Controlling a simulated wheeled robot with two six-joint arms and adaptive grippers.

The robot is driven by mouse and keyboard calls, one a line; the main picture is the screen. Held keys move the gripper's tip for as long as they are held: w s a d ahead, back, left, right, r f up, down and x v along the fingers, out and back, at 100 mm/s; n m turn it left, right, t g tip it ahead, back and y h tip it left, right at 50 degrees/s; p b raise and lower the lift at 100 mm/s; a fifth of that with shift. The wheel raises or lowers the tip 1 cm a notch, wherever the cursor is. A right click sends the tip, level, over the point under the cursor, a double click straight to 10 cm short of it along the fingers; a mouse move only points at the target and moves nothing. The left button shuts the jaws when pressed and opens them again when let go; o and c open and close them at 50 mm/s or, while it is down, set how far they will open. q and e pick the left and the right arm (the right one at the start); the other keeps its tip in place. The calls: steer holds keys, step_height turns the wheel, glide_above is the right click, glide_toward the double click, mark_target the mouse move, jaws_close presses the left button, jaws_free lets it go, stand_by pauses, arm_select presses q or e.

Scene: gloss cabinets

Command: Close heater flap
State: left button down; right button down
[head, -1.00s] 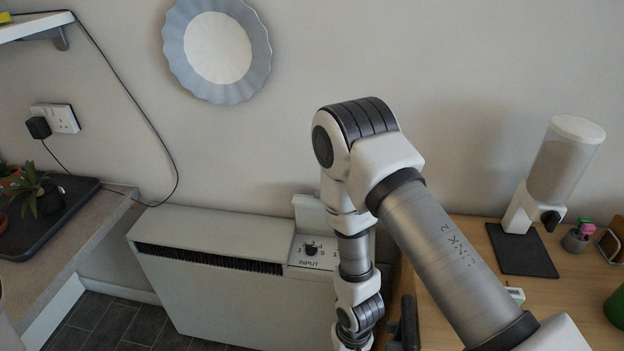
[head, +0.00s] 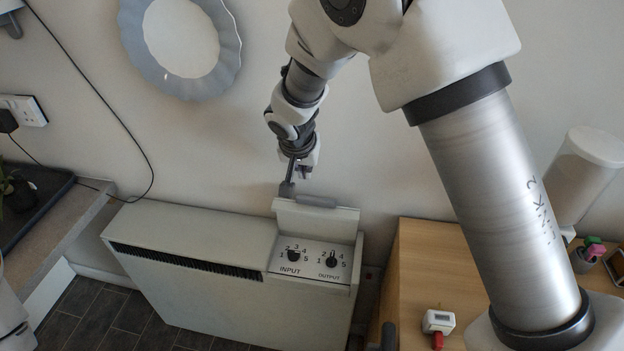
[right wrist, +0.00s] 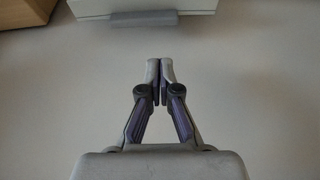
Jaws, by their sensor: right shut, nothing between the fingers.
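The pale heater (head: 190,245) stands against the wall at lower left in the head view. Its flap (head: 318,220) stands up at the back of the right end, leaving the INPUT and OUTPUT dials (head: 310,262) uncovered. A grey strip (head: 316,201) runs along the flap's top edge and shows in the right wrist view (right wrist: 170,18). My right gripper (head: 287,188) is by the left end of that edge, near the wall. In the right wrist view its fingertips (right wrist: 160,68) are together and empty, apart from the strip. My left gripper is out of view.
A wooden desk (head: 420,270) stands right of the heater, with a white timer-like device (head: 438,321) on it. A counter (head: 60,235) with a dark tray is at the left. A scalloped mirror or plate (head: 180,40) hangs on the wall. A cable hangs beside the counter.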

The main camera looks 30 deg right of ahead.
steer(key=x, duration=0.8)
steer(key=shift+f+b, duration=0.3)
steer(key=shift+f, duration=0.1)
steer(key=shift+w+f, duration=0.1)
steer(key=shift+w, duration=0.05)
